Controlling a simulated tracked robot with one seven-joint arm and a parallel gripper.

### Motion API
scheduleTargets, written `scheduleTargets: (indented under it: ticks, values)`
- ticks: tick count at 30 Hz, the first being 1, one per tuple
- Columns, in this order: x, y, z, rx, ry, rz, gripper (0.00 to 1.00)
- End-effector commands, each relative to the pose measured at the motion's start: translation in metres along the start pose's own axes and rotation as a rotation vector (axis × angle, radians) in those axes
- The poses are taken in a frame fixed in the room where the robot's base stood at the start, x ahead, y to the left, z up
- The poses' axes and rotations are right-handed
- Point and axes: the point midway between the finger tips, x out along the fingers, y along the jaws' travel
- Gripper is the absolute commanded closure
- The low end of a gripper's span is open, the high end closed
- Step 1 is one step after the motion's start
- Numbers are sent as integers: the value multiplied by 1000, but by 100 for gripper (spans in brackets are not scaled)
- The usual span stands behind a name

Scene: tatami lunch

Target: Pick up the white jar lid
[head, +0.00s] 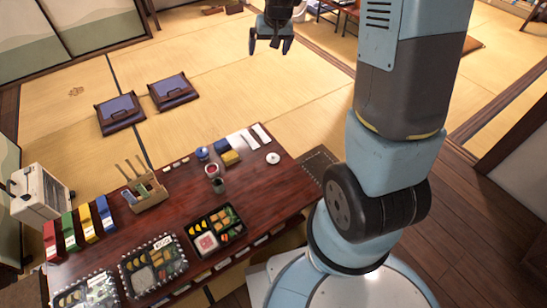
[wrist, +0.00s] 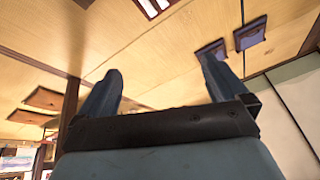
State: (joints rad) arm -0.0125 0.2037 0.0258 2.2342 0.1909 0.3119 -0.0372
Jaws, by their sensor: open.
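The white jar lid (head: 273,158) looks like a small white disc with a darker centre. In the head view it lies flat near the right end of the dark red table (head: 262,200). My gripper (head: 270,50) is at the top middle of the head view, raised well above the floor and far from the lid. Its two fingers are apart with nothing between them. In the wrist view my gripper (wrist: 160,88) also shows its two blue-grey fingers spread and empty. The lid is not seen in the wrist view.
Bento boxes (head: 216,230), small cups (head: 212,171), a blue jar (head: 202,154), white strips (head: 248,139) and a wooden caddy (head: 147,196) stand on the table. The table around the lid is mostly clear. Floor cushions (head: 173,91) lie on the tatami beyond.

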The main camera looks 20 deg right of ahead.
Motion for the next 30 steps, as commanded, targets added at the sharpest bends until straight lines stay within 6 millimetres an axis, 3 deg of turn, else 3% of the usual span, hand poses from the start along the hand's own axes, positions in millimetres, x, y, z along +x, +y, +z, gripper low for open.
scheduleTargets:
  ticks: [1,14,23,30]
  values:
    - [20,1,-1,7,-11,2,0]
    - [173,12,4,65,-43,31,0]
    - [281,27,38,103,-67,70,0]
    - [364,43,83,128,-86,111,0]
